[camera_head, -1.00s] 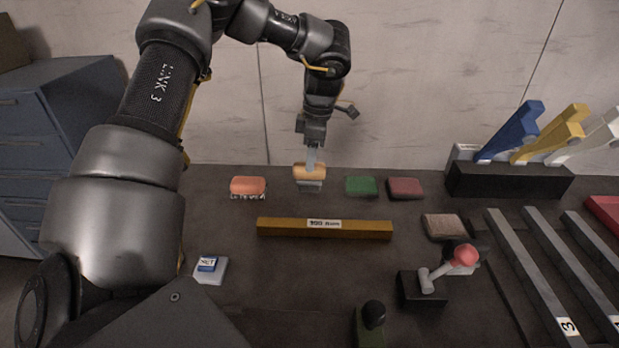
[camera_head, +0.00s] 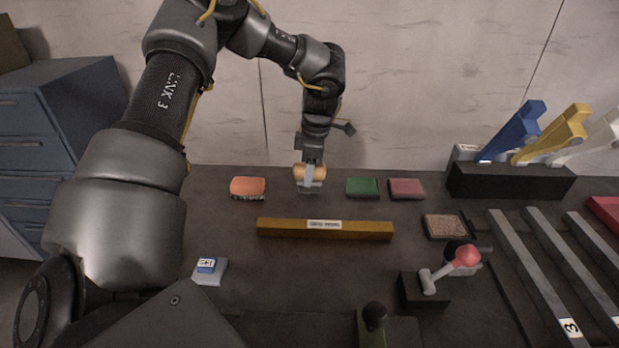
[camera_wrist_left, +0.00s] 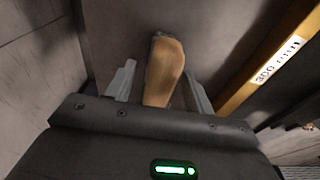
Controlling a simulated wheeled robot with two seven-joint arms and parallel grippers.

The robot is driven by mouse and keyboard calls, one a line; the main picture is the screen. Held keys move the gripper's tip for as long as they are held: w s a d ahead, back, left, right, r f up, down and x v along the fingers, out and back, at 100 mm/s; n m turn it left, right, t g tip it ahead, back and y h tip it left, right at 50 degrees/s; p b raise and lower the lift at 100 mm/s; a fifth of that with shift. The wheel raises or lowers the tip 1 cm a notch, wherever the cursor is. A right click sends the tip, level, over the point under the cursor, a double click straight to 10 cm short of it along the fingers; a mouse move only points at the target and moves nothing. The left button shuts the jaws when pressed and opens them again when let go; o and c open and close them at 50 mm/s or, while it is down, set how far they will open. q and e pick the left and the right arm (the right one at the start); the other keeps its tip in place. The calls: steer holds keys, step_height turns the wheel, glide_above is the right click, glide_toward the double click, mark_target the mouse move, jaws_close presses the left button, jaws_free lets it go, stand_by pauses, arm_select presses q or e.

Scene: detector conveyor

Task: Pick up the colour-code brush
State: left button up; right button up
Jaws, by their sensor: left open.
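The brush (camera_head: 299,171) has a tan wooden top and stands on the dark table near the back wall. In the left wrist view, its wooden top (camera_wrist_left: 164,70) lies between the two fingers, with space on both sides. My left gripper (camera_head: 311,182) is lowered from above at the brush, open, with its fingers beside it. In the left wrist view, my left gripper (camera_wrist_left: 160,82) shows two grey fingers apart. The brush's underside is mostly hidden. My right gripper is not in view.
An orange sponge-like block (camera_head: 248,187) sits left of the brush; a green pad (camera_head: 362,187) and a reddish pad (camera_head: 406,188) sit right. A yellow bar (camera_head: 290,228) labelled 300 mm lies in front. A red-knobbed lever (camera_head: 465,256) stands front right.

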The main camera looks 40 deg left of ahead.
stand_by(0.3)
